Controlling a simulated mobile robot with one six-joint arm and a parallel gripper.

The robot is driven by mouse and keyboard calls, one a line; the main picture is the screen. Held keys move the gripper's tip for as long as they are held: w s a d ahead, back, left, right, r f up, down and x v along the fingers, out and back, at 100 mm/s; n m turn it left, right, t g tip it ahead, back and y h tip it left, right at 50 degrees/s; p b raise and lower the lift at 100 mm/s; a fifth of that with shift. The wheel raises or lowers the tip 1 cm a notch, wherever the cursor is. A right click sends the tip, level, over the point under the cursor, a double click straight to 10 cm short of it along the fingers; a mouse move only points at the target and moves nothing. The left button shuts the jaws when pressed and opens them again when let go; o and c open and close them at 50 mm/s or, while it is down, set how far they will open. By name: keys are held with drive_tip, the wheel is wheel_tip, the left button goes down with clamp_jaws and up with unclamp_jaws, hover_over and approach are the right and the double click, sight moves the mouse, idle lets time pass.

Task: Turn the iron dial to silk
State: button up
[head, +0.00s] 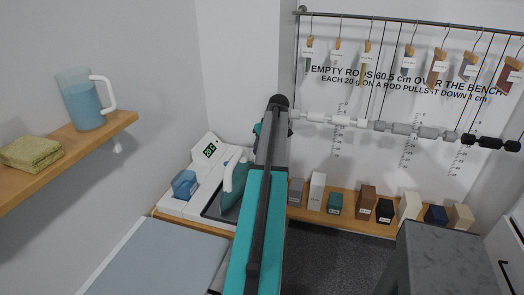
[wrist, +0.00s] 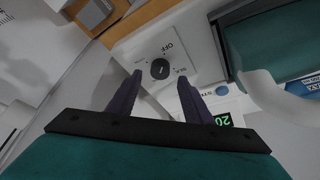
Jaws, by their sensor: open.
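My arm hides the dial and gripper there.
A blue-grey board (head: 165,262) lies in front of the station. Hanging rods and several small blocks are at right. In the wrist view the iron (wrist: 275,45) is close at right.

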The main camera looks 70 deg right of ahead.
drive_tip(key=shift+p+x, duration=0.35)
drive_tip(key=shift+x, duration=1.5)
drive_tip(key=c, duration=1.1)
